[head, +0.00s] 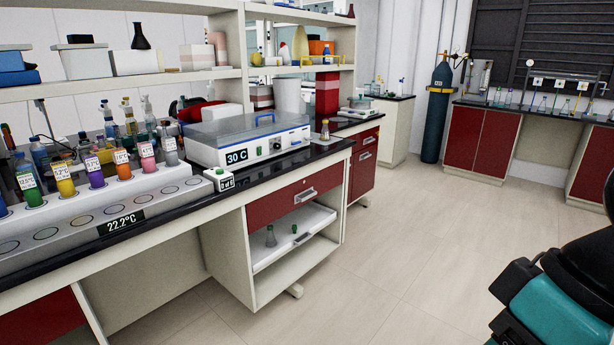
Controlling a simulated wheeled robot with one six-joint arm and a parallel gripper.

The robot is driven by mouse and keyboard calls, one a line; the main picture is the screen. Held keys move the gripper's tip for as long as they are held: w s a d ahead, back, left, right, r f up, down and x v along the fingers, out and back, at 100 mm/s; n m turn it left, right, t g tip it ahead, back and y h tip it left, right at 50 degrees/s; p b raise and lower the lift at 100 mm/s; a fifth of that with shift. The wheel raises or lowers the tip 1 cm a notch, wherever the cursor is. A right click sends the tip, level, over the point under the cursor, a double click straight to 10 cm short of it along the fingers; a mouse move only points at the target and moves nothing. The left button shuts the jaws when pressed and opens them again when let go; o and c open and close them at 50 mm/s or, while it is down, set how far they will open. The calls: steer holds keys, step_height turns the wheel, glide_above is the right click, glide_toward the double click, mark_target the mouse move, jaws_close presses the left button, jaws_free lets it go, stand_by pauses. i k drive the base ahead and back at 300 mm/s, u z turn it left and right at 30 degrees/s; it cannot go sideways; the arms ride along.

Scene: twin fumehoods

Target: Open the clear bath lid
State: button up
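The white bath (203,147) stands on the black bench top in the head view, left of centre. Its front shows a "30 C" display, a blue-edged panel and knobs. The clear lid (228,128) lies flat over its top and looks closed. My gripper is not in view. Only a teal and black part, likely of my own arm, shows at the lower right edge, well apart from the bath.
A rack (150,200) with several coloured bottles and a "22.2°C" display stands left of the bath. A small white box (219,180) sits at the bench edge. An amber-based flask (325,131) stands right of the bath. Shelves (200,76) rise behind. The floor (400,240) in front is clear.

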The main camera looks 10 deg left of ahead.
mark_target(217, 128)
steer(key=u, duration=0.4)
steer(key=i, duration=1.2)
steer(key=u, duration=0.4)
